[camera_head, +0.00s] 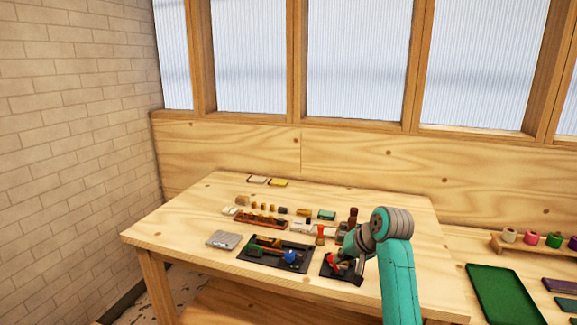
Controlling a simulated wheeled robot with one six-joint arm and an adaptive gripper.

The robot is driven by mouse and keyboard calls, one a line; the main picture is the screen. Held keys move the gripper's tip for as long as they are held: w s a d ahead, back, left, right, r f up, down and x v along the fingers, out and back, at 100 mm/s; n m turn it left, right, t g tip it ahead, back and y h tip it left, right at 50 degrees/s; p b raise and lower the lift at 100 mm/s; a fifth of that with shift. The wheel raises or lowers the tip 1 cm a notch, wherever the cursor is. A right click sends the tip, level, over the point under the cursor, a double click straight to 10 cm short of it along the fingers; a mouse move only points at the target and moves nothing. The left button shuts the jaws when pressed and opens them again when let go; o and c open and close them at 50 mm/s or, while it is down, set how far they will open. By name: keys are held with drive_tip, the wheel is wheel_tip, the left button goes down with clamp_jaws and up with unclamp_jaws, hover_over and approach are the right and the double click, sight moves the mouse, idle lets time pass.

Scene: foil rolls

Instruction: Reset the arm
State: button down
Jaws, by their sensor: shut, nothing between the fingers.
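My arm (395,265) rises from the lower right in teal with a grey joint at its top. It bends down to the left. My gripper (338,262) is low over a small black tray (350,277) at the right of the wooden table (200,220). A red thing (333,259) shows right beside the gripper; I cannot tell whether they touch. The fingers look small and dark and hold nothing that I can make out. The wrist hides part of the tray and what lies behind it.
A larger black tray (249,257) with tools and a blue item (290,257) lies left of my gripper. A grey pad (223,239), a wooden rack (262,222) and several small items crowd the table. A second table at right holds a green tray (500,295) and coloured rolls (532,238).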

drive_tip(key=s+d+f+t+h, duration=0.1)
drive_tip(key=s+f+t, duration=0.1)
drive_tip(key=s+f, duration=0.85)
drive_tip(key=s+f+t+h, duration=0.1)
drive_tip(key=s+f, duration=0.5)
drive_tip(key=f, duration=0.9)
drive_tip(key=s+d+f+t, duration=0.1)
drive_tip(key=s+f, duration=0.3)
drive_tip(key=s, duration=0.7)
drive_tip(key=s+d+t+h, duration=0.1)
drive_tip(key=s, duration=1)
drive_tip(key=s+r+t, duration=0.1)
drive_tip(key=s+r, duration=0.4)
drive_tip(key=s, duration=0.3)
drive_tip(key=s+r+n+t, duration=0.1)
drive_tip(key=s+r, duration=0.5)
drive_tip(key=s, duration=0.3)
drive_tip(key=s+d+r+n+t+h, duration=0.1)
drive_tip(key=s+r, duration=0.4)
drive_tip(key=s, duration=0.3)
drive_tip(key=shift+s+r+t, duration=0.25)
drive_tip(key=shift+r+t, duration=0.05)
drive_tip(key=shift+r, duration=0.1)
drive_tip(key=shift+d, duration=0.1)
